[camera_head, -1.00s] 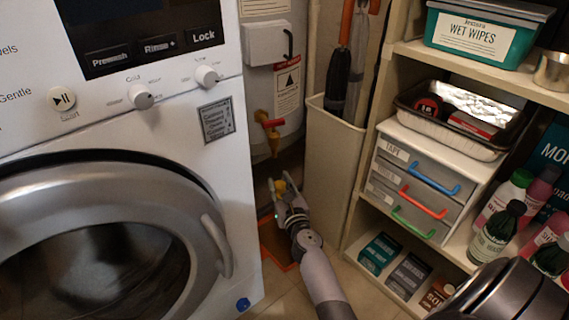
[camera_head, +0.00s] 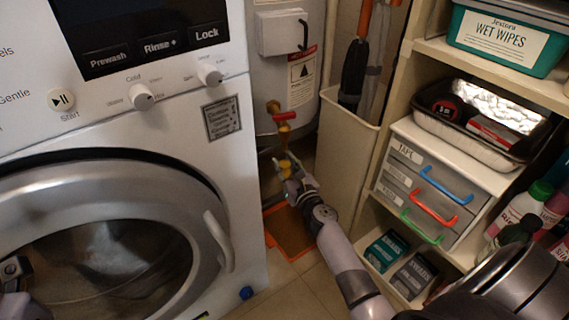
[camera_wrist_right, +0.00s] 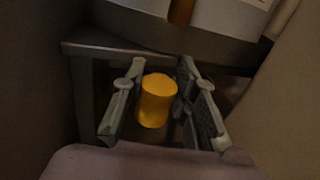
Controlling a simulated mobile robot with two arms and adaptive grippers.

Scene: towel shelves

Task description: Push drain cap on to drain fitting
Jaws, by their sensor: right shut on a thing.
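The yellow drain cap (camera_head: 285,165) is held in my right gripper (camera_head: 289,173), low in the gap between washer and bin. In the right wrist view the cap (camera_wrist_right: 156,101) stands between the two fingers of the right gripper (camera_wrist_right: 160,105). The brass drain fitting (camera_head: 284,132), with a red handle, comes out of the white tank just above the cap. I cannot tell whether cap and fitting touch. An orange-brown end, likely the fitting (camera_wrist_right: 181,11), shows at the top of the wrist view. Part of my left gripper (camera_head: 14,270) shows at the left edge, its fingers unclear.
The washing machine (camera_head: 120,130) closes off the left side. A tall cream bin (camera_head: 342,160) stands close on the right, before shelves with drawers (camera_head: 425,190). An orange tray (camera_head: 290,232) lies on the floor under the gripper. The gap is narrow.

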